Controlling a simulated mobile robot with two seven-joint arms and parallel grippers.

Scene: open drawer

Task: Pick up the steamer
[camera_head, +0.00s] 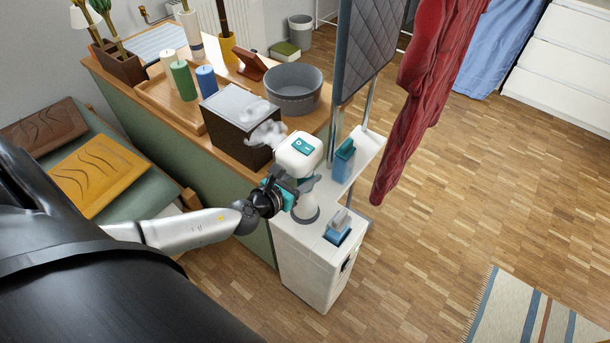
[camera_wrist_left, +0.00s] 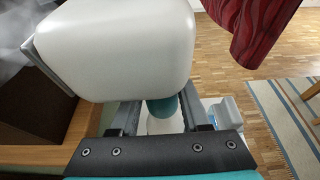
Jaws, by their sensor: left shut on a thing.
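The steamer is white with a teal panel on its head (camera_head: 299,154). It is upright above the narrow white stand (camera_head: 310,262), beside the wooden counter. My left gripper (camera_head: 297,192) is shut on the steamer's neck below the head. In the left wrist view, the white head (camera_wrist_left: 120,50) fills the upper left, and the teal neck (camera_wrist_left: 163,108) sits between the two fingers (camera_wrist_left: 163,118). Whether the steamer's base touches the stand top cannot be told. My right gripper is not in view.
A dark box (camera_head: 240,120) with white steam-like puffs and a grey pot (camera_head: 293,90) stand on the counter. A blue-teal item (camera_head: 343,160) and a blue brush-like item (camera_head: 338,228) are close right of the steamer. Red cloth (camera_head: 430,85) hangs nearby.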

